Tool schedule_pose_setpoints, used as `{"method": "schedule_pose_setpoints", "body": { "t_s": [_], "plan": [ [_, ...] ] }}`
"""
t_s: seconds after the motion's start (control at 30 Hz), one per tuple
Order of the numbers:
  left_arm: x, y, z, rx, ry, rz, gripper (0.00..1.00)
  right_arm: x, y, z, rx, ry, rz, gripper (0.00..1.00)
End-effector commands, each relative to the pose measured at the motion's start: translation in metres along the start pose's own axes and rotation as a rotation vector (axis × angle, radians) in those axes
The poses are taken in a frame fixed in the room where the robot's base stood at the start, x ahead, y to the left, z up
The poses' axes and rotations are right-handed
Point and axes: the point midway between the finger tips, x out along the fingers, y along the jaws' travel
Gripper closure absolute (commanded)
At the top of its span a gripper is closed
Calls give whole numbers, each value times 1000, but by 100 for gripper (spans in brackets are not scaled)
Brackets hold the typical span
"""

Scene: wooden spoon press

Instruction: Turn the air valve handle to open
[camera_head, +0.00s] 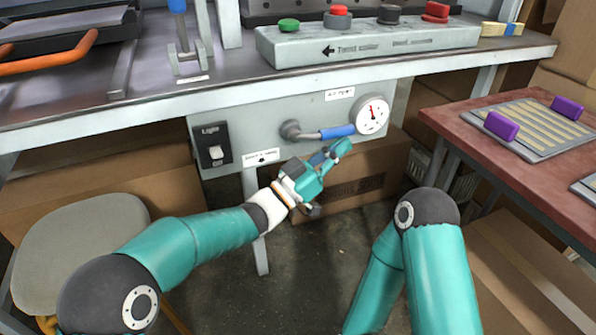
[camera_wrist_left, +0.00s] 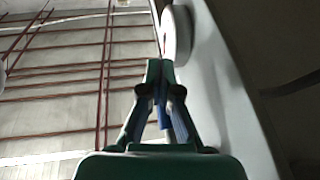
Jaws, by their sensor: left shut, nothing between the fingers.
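The air valve handle (camera_head: 337,132) is a grey lever with a blue grip, lying roughly horizontal on the grey panel under the bench. Its pivot (camera_head: 290,130) is at the left and the blue end points right, beside the round white gauge (camera_head: 372,115). My left gripper (camera_head: 340,149) is shut and empty, just below and in front of the blue grip; whether it touches is unclear. In the left wrist view, the shut fingers (camera_wrist_left: 160,72) point toward the edge of the gauge (camera_wrist_left: 178,33), with some blue showing between the finger links. My right gripper is out of view.
A light switch box (camera_head: 214,150) is on the panel's left. A control box with buttons (camera_head: 365,42) stands on the bench above. A cardboard box (camera_head: 350,185) is below the panel. A red-topped table (camera_head: 455,125) stands at the right. A stool (camera_head: 75,250) is at the left.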

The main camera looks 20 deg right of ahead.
Motion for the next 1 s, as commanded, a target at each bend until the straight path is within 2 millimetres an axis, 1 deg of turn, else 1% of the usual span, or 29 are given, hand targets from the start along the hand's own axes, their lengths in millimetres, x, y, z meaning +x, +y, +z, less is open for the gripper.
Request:
{"method": "schedule_pose_setpoints", "body": {
  "t_s": [0.17,0.33,0.37,0.4,0.43,0.6,0.7,0.8,1.0],
  "plan": [
    [-9,0,18,-1,-1,-1,100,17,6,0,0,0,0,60],
    [-21,0,43,-2,0,-2,100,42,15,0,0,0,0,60],
    [-22,1,46,-4,-2,-3,100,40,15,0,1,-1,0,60],
    [-24,3,50,-7,-7,-3,100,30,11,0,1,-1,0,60],
    [-27,4,56,-8,-6,-2,100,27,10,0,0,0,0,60],
    [-44,8,89,-6,-5,-3,100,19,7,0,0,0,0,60],
    [-52,10,105,-6,-4,-2,100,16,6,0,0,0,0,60],
    [-58,11,116,-3,-3,-2,100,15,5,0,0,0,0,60],
    [-63,12,124,0,-1,-3,100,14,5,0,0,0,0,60]
  ]
}}
